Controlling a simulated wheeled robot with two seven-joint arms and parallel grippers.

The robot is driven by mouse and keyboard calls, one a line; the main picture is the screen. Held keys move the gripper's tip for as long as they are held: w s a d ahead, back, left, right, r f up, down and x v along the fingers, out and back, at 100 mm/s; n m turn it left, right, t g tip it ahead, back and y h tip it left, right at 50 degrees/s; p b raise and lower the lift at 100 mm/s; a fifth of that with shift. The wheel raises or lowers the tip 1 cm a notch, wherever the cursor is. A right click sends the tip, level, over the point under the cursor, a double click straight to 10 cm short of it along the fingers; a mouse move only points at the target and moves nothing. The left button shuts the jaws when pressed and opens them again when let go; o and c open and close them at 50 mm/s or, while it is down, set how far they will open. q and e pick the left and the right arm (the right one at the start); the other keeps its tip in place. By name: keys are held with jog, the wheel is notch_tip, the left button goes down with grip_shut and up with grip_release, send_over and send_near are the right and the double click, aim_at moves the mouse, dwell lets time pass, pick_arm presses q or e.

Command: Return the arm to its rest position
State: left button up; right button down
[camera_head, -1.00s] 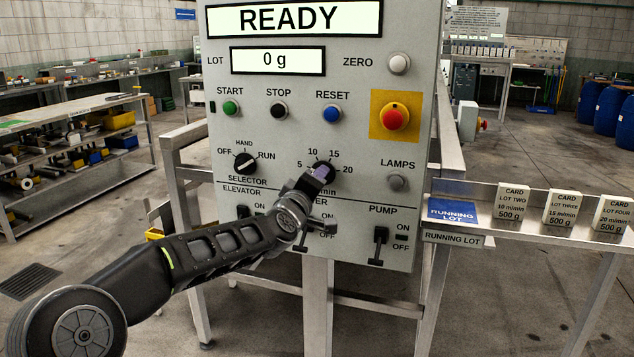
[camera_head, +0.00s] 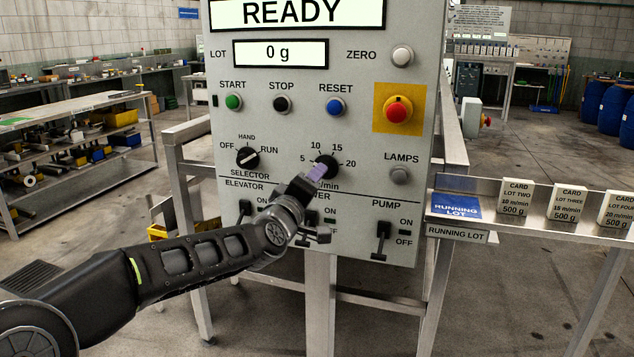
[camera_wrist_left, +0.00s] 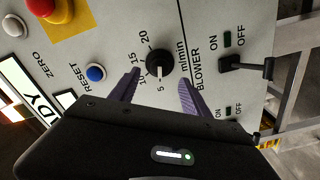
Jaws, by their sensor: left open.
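My left arm comes in from the lower left in the head view, reaching up to the grey control panel (camera_head: 290,130). My left gripper (camera_head: 316,173), with purple fingers, is just in front of the black speed knob (camera_head: 326,164) and partly covers its lower left. In the left wrist view the gripper (camera_wrist_left: 160,92) is open. Its two fingers stand apart either side below the knob (camera_wrist_left: 159,63), with nothing between them. The knob's white mark points to about 5. My right gripper is out of view.
The black selector knob (camera_head: 247,157) is left of the speed knob, and the red emergency button (camera_head: 398,109) is up and right. The blower switch (camera_wrist_left: 245,66) and pump switch (camera_head: 381,238) project from the panel. A rail with lot cards (camera_head: 516,196) is at right.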

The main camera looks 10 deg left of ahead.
pick_arm(q)
jog(key=shift+s, duration=1)
jog(key=s+d+f+m+g+h, duration=0.1)
jog(key=s+d+f+m+g, duration=0.2)
jog(key=f, duration=1)
jog(key=s+d+f+m+g, duration=0.2)
jog(key=s+f+g, duration=0.15)
jog(key=f, duration=0.95)
jog(key=s+d+f+m+g+h, duration=0.15)
jog(key=s+f, duration=0.35)
jog(key=f, duration=0.8)
jog(key=s+d+f+m+g, duration=0.1)
jog(key=s+d+f+g, duration=0.15)
jog(key=s+f, duration=0.7)
jog(key=s+d+f+m+g, duration=0.15)
jog(key=s+f+g, duration=0.35)
jog(key=s, duration=0.7)
jog(key=s+d+f+m+g, duration=0.1)
jog(key=s+d+f+g, duration=0.15)
jog(key=s+f, duration=0.65)
notch_tip(320, 180, up, 19)
jog(key=p, duration=1.7)
jog(key=shift+d+t, duration=0.2)
jog(key=shift+t, duration=0.2)
